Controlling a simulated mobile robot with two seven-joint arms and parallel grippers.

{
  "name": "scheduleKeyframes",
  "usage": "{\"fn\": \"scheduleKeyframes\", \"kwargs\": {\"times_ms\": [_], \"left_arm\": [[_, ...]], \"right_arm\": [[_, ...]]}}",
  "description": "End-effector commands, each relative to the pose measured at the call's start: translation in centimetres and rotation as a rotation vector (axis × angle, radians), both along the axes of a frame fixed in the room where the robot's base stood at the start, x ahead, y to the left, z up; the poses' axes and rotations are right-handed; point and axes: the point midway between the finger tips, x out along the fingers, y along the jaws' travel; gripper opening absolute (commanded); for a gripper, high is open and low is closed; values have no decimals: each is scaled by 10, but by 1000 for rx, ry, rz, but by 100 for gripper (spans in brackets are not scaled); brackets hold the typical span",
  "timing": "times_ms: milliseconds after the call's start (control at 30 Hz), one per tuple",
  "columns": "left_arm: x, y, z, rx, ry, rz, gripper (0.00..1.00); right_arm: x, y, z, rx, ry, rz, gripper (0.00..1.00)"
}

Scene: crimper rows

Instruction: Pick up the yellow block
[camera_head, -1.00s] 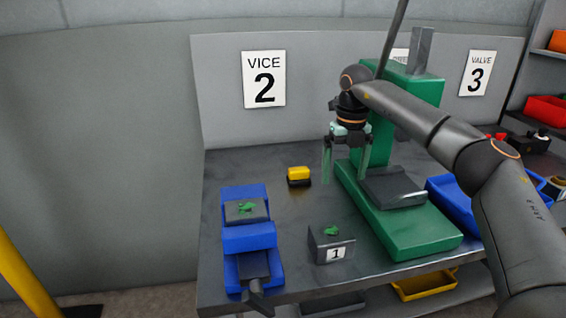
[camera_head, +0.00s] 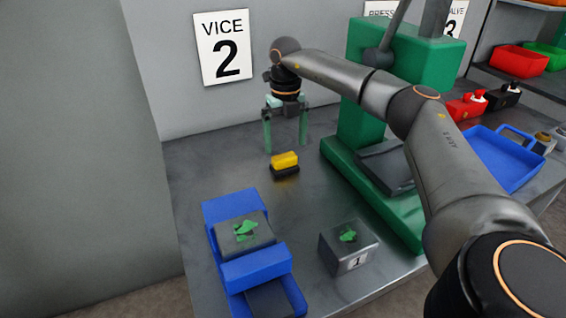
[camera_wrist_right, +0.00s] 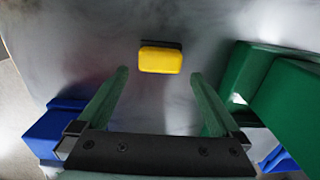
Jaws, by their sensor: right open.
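The yellow block (camera_head: 285,160) sits on a black base on the grey table, between the blue vice and the green press. My right gripper (camera_head: 286,150) is above the table with its green fingers pointing down, spread apart and empty. In the head view it appears just above and behind the block. In the right wrist view the yellow block (camera_wrist_right: 160,60) lies past the fingertips, roughly centred between the two fingers (camera_wrist_right: 158,72), and nothing is between them. The fingers do not touch the block. My left gripper is not in view.
The blue vice (camera_head: 255,268) stands at the front left. A grey block marked 1 (camera_head: 348,250) with a green piece on top is in front. The green press (camera_head: 385,205) stands to the right, close to my right arm. A blue tray (camera_head: 500,165) lies farther right.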

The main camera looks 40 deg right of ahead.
Motion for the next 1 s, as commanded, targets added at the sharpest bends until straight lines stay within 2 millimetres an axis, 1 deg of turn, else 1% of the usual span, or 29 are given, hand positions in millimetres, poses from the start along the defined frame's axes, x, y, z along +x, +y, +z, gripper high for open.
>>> {"fn": "scheduleKeyframes", "kwargs": {"times_ms": [33,100,267,533,633,833,867,1000], "left_arm": [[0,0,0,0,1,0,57],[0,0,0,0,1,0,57],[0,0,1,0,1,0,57],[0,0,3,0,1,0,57],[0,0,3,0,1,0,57],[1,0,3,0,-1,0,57],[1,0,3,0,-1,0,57],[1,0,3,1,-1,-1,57]], "right_arm": [[0,0,-8,0,2,0,100],[0,0,-15,1,2,1,100],[-1,0,-25,1,2,1,100],[-2,0,-64,0,2,0,100],[-2,0,-70,1,1,0,100],[-2,0,-71,1,0,0,100],[-2,0,-71,1,0,0,99],[-2,0,-71,1,0,0,83]]}}
